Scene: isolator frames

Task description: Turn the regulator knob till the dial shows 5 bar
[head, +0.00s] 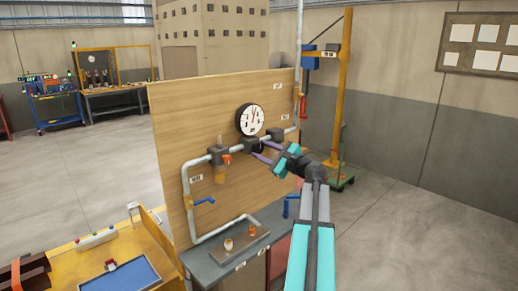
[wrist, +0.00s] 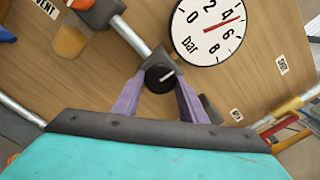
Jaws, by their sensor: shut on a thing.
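The round regulator knob (wrist: 158,78) is dark, with a white pointer line. It sits on the pipe's regulator body below the dial. My gripper (wrist: 157,88) has its two purple fingers on either side of the knob, shut on it. In the head view my gripper (head: 264,150) reaches the panel from the right, and its fingers partly hide the knob. The white dial (wrist: 207,30), marked bar, shows 0 to 8; its red needle points between 4 and 6, near 5. The dial (head: 250,119) also shows in the head view, too small to read.
A grey bench (head: 207,266) with a small tray projects below. A yellow hoist post (head: 347,90) stands behind. Open floor lies to the right.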

